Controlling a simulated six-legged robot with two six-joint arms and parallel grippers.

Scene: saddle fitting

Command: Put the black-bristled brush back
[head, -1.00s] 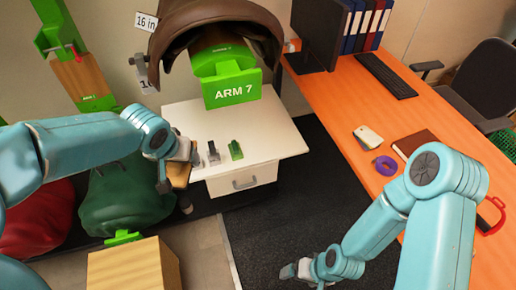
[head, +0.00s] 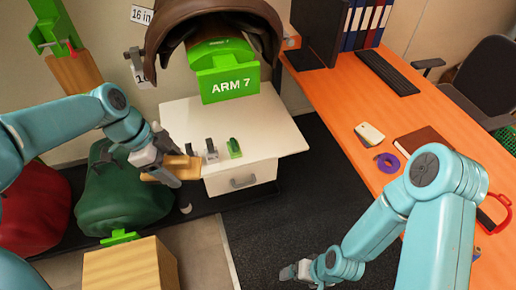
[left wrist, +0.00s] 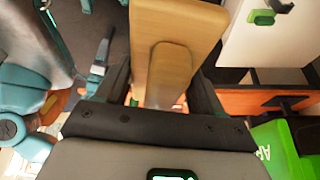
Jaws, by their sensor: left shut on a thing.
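My left gripper (head: 163,172) is shut on a wooden-backed brush (head: 184,163), held in the air just left of the white cabinet's front edge. In the left wrist view the light wooden brush (left wrist: 172,30) sits between the two dark fingers, its wood filling the top middle. Its bristles are hidden, so their colour cannot be told. My right gripper (head: 298,272) is low in the head view, over the dark floor mat, small and away from the objects; its jaws are not clear.
The white cabinet (head: 280,135) carries a small grey-black piece (head: 211,149) and a green piece (head: 235,148). A brown saddle (head: 216,14) on the green ARM 7 stand (head: 228,84) overhangs the back. A green sack (head: 122,195) and a wooden block (head: 130,268) are at lower left.

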